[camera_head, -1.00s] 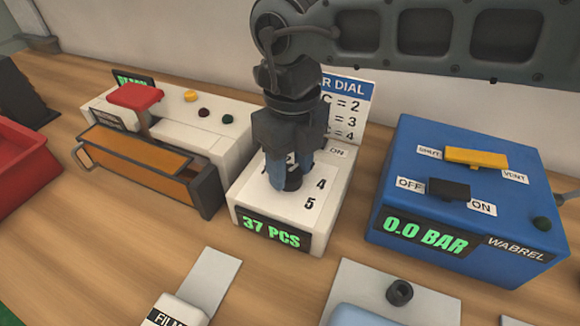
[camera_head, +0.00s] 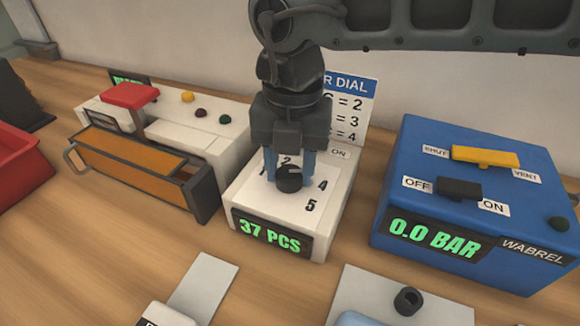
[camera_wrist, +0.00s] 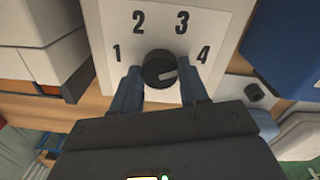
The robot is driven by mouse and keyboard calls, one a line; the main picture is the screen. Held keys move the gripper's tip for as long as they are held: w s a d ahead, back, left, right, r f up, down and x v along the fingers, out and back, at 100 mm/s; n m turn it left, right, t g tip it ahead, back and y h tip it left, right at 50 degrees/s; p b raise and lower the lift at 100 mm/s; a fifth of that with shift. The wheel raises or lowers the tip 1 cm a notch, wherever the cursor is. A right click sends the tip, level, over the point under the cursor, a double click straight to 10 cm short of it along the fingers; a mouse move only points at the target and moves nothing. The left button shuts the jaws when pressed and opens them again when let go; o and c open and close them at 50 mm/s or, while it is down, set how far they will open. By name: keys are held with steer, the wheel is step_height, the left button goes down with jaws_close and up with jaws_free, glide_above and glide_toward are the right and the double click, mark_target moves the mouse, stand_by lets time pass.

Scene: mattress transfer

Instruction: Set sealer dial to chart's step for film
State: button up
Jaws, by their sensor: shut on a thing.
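The round black dial knob (camera_head: 289,180) sits on a white box with a numbered face (camera_head: 250,200); it also shows in the wrist view (camera_wrist: 160,69). Its pale mark points to the right, roughly toward the 4 side. My gripper (camera_head: 289,168) points down and is shut on the knob, one blue finger on each side; the fingers also show in the wrist view (camera_wrist: 161,84). The chart (camera_head: 348,105) stands behind, partly hidden by my gripper; "= 2", "= 3" and "= 4" show. A film pack (camera_head: 165,316) is cut off at the bottom edge.
A white machine with an orange bar (camera_head: 135,165) and red handle stands left. A blue box reading 0.0 BAR (camera_head: 400,165) stands right. A red bin (camera_head: 20,165) is far left. Grey plates (camera_head: 205,284) lie in front on the wooden table (camera_head: 120,250).

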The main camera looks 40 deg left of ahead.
mark_target(291, 172)
steer(key=shift+m, duration=0.6)
steer(key=o, duration=1.1)
steer(key=shift+c, duration=0.2)
step_height(291, 172, up, 8)
steer(key=shift+f, duration=0.1)
